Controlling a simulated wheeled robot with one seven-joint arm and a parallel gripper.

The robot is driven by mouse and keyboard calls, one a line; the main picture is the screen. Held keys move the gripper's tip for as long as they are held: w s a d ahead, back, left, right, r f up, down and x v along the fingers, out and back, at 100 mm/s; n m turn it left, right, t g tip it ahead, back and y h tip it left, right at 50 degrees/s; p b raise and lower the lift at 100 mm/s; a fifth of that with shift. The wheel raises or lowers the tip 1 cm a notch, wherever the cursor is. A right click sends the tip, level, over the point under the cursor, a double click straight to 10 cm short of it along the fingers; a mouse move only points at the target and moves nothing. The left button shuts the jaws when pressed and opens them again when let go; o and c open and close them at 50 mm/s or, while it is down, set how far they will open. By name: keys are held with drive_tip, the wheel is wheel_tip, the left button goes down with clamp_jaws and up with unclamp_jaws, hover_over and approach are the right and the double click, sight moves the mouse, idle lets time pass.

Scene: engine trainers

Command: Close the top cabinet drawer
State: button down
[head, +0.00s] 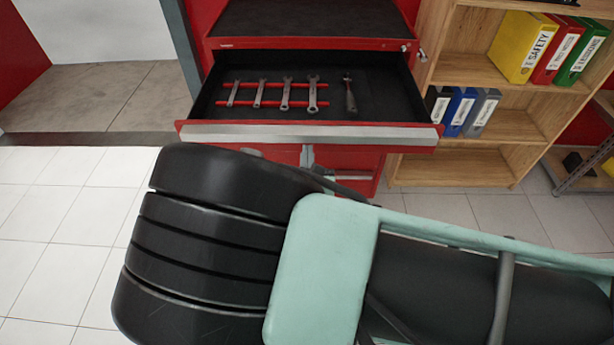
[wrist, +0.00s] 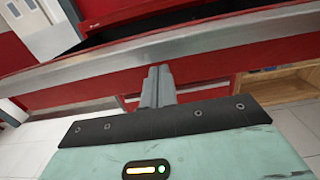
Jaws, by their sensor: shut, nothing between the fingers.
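The red cabinet (head: 312,44) stands ahead with its top drawer (head: 366,101) pulled far out. The drawer has a dark inside and a silver strip along its front (head: 310,134). In the wrist view the drawer's silver front edge (wrist: 220,42) runs across the picture beyond my gripper. My gripper (wrist: 158,70) is shut and empty, its grey fingers together and pointing at the drawer front. In the head view only the gripper's fingertip area (head: 307,156) shows, just below the drawer front, with my arm hiding the rest. I cannot tell whether the fingers touch the drawer.
Several wrenches (head: 286,95) on red holders and a dark-handled tool (head: 349,95) lie in the drawer. A wooden shelf (head: 466,160) with several binders (head: 525,47) stands close on the right. The tiled floor (head: 62,215) at left is clear.

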drive_tip(key=shift+w+b, duration=0.35)
drive_tip(key=shift+w, duration=1.1)
drive_tip(key=shift+w, duration=0.1)
